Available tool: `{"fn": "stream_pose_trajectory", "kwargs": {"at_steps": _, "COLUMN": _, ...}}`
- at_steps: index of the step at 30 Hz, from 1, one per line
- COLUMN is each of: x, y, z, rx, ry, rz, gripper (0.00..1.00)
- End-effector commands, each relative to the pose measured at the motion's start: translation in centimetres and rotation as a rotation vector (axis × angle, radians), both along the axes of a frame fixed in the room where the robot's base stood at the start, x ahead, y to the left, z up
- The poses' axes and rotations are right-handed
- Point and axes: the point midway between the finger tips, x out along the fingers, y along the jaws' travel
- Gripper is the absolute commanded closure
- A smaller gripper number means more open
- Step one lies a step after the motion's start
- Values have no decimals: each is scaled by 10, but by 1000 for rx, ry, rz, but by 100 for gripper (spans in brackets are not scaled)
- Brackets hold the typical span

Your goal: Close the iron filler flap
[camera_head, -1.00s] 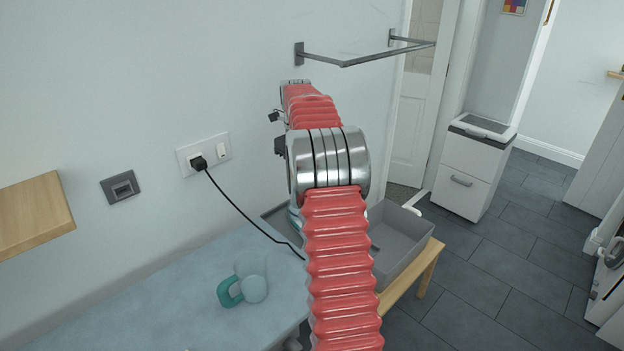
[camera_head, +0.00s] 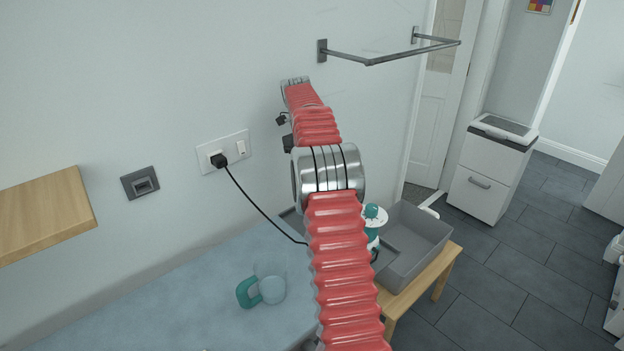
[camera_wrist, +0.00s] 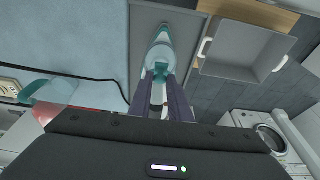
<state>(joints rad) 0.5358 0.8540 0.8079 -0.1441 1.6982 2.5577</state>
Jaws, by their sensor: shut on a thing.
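The iron (camera_wrist: 160,47) is white and teal. In the wrist view it lies at the top centre, straight ahead of my gripper. My gripper (camera_wrist: 161,78) has its two dark fingers close together at the iron's near teal part, shut on it. I cannot tell whether the gripped part is the filler flap, nor whether the flap is open or closed. In the head view, part of the iron (camera_head: 372,222) shows just right of my red arm. The rest of the iron and my gripper are hidden there.
A grey bin (camera_head: 428,243) stands on a wooden stand (camera_head: 445,268) right of the iron. A clear jug with a teal handle (camera_head: 247,293) stands on the pale blue surface (camera_head: 200,310). A black cord (camera_head: 255,207) runs from the wall socket (camera_head: 228,150). A metal rail (camera_head: 365,62) juts out above.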

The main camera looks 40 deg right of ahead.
Motion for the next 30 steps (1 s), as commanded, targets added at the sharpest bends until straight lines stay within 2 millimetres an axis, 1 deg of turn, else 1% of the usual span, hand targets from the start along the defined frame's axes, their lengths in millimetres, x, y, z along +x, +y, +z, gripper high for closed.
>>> {"fn": "stream_pose_trajectory", "kwargs": {"at_steps": 1, "x": 0, "y": 1, "z": -2, "rx": 4, "ry": 2, "rz": 0, "gripper": 100}}
{"fn": "stream_pose_trajectory", "kwargs": {"at_steps": 2, "x": 0, "y": 1, "z": -2, "rx": 4, "ry": 2, "rz": -1, "gripper": 81}}
{"fn": "stream_pose_trajectory", "kwargs": {"at_steps": 9, "x": -1, "y": -1, "z": -1, "rx": 2, "ry": 2, "rz": -3, "gripper": 64}}
{"fn": "stream_pose_trajectory", "kwargs": {"at_steps": 20, "x": -1, "y": -1, "z": 2, "rx": 0, "ry": 1, "rz": -2, "gripper": 64}}
{"fn": "stream_pose_trajectory", "kwargs": {"at_steps": 23, "x": 1, "y": -1, "z": 9, "rx": -1, "ry": 0, "rz": -2, "gripper": 64}}
{"fn": "stream_pose_trajectory", "kwargs": {"at_steps": 30, "x": 5, "y": 1, "z": 32, "rx": 0, "ry": 0, "rz": 2, "gripper": 64}}
